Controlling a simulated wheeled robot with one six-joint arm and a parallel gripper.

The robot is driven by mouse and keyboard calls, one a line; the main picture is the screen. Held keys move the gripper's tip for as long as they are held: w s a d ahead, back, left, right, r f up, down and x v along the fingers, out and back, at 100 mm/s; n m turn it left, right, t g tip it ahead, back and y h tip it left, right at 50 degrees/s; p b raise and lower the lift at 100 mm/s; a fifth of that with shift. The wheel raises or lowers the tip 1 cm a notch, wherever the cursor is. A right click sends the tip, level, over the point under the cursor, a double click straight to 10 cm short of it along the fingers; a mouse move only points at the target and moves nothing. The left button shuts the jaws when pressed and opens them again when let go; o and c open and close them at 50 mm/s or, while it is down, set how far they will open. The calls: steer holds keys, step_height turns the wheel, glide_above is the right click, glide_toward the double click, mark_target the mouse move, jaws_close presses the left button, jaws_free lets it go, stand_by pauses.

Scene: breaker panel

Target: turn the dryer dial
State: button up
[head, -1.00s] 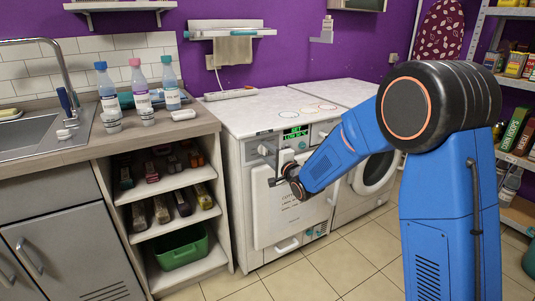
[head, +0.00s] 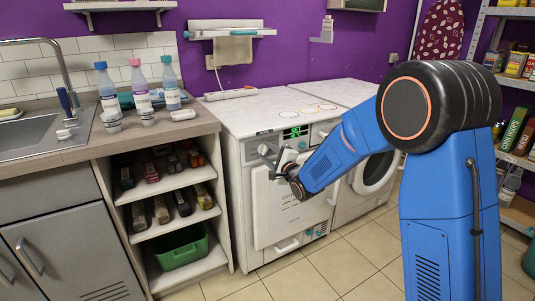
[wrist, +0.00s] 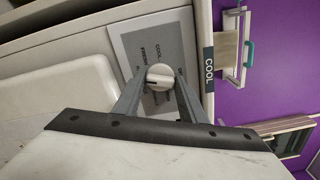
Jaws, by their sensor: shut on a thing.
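The dryer (head: 242,185) is the white front-loading machine beside the shelf unit, with a lit green display (head: 296,132) on its control panel. Its dial (wrist: 160,76) is a round white knob with a dark pointer mark on a grey printed panel in the wrist view. My gripper (wrist: 160,82) has one finger on each side of the dial and is shut on it. In the head view my gripper (head: 272,158) is at the upper front of the dryer, and it partly hides the panel. The small panel print is hard to read.
A COOL label (wrist: 209,65) is on the edge beside the panel. A second white machine with a round door (head: 374,174) stands to the right. The shelf unit (head: 172,190) and counter with bottles (head: 107,88) are left. Floor (head: 310,265) in front is clear.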

steer(key=shift+s+f, duration=0.1)
steer(key=shift+f, duration=0.1)
steer(key=o, duration=1)
steer(key=shift+r, duration=0.1)
steer(key=v, duration=1.7)
steer(key=shift+d, duration=0.2)
steer(key=shift+s+d, duration=0.1)
steer(key=shift+s, duration=0.05)
